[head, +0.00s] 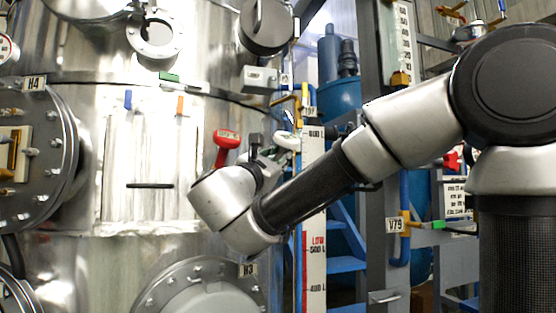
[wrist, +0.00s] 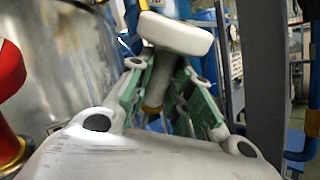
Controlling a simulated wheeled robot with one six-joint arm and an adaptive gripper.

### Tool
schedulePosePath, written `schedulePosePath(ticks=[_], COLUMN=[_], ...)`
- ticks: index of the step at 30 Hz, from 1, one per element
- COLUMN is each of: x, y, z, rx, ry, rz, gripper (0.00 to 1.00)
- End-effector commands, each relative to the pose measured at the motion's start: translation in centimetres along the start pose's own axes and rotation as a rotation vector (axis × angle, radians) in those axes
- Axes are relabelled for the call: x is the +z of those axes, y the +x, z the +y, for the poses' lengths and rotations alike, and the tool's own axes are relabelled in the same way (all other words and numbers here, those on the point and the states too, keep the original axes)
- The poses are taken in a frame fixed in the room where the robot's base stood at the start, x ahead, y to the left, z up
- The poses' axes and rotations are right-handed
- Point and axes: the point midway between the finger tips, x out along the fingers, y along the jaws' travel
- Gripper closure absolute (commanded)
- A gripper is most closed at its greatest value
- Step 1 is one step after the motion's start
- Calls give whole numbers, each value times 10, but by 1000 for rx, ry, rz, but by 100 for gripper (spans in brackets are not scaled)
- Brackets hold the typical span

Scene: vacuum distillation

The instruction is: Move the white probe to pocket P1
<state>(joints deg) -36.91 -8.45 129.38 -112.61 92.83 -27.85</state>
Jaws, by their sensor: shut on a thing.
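The white probe has a flat white head and a grey shaft with a brass-coloured collar. In the wrist view, the white probe (wrist: 176,34) stands between the green-padded fingers of my gripper (wrist: 165,95), which is shut on its shaft. In the head view, the white probe's head (head: 287,141) shows just above my gripper (head: 268,156), left of the white level scale. My wrist hides part of the gripper and the lower probe. No label P1 is readable, so I cannot tell which pocket it is.
A red-headed probe or handle (head: 227,138) stands close left of my gripper; its red part (wrist: 8,72) also shows in the wrist view. A pale panel (head: 150,205) on the steel vessel bears blue (head: 128,100) and orange (head: 180,105) pieces. The level scale (head: 314,215) stands to the right.

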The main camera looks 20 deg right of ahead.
Motion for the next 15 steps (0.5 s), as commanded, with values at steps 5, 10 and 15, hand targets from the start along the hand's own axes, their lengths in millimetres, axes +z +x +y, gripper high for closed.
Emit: schedulePosePath(ticks=[5, 10, 15], x=[-11, -28, -44], y=[0, 0, 0], z=[0, 0, 0], rx=[2, 2, 2], ry=[-2, -4, -3], rz=[1, 1, 0], gripper=[100, 100, 100])
